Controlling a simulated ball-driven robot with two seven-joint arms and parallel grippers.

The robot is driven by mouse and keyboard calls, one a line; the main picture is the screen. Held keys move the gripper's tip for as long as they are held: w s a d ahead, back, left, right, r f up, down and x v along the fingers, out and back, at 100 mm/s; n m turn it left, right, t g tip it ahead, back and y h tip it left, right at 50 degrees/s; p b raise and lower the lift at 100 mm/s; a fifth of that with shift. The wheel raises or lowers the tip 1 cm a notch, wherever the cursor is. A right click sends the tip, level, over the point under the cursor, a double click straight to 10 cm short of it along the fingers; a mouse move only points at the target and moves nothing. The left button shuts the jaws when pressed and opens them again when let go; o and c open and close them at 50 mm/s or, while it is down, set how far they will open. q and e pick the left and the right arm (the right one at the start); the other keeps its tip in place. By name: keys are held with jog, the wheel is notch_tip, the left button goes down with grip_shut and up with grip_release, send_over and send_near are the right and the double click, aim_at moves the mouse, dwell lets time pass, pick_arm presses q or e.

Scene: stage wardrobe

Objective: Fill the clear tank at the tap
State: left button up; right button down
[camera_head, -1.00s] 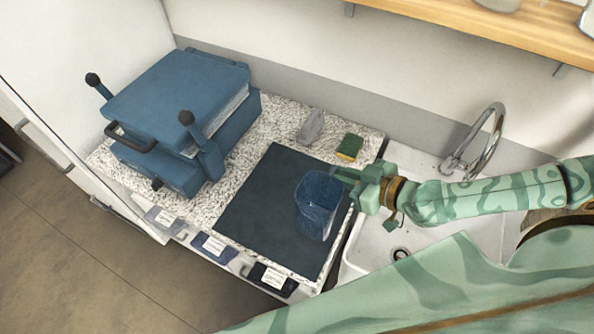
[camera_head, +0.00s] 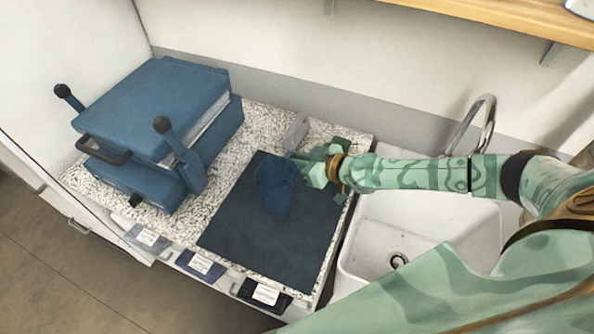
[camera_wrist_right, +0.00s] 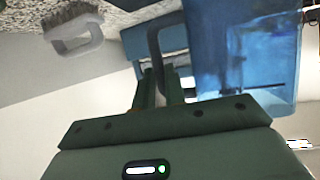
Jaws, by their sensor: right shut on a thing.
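The clear tank (camera_head: 275,187), a blue see-through container, is over the dark mat in the head view. My right gripper (camera_head: 312,168) is shut on its handle (camera_wrist_right: 155,60), on the tank's right side. In the right wrist view the fingers (camera_wrist_right: 158,88) close around the handle's lower end, beside the tank's blue wall (camera_wrist_right: 245,50). Whether the tank touches the mat is unclear. The curved metal tap (camera_head: 487,120) stands behind the white sink (camera_head: 375,235), right of the tank. My left gripper is not in view.
A blue press-like machine (camera_head: 155,105) with two black-knobbed levers stands left on the speckled counter (camera_head: 262,122). The dark mat (camera_head: 265,245) is clear toward the front. A grey brush (camera_head: 297,132) lies behind the tank. A wooden shelf (camera_head: 500,20) hangs above.

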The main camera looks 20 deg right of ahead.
aim_at(282, 182)
jog(key=f+b, duration=0.2)
jog(key=f, duration=0.1)
jog(key=shift+w+f, duration=0.2)
jog(key=shift+f, duration=0.05)
jog(key=shift+f, duration=0.1)
jog(key=c, duration=1.9)
grip_release()
jog(key=shift+f, duration=0.15)
jog(key=o, duration=0.4)
jog(key=shift+o, duration=0.2)
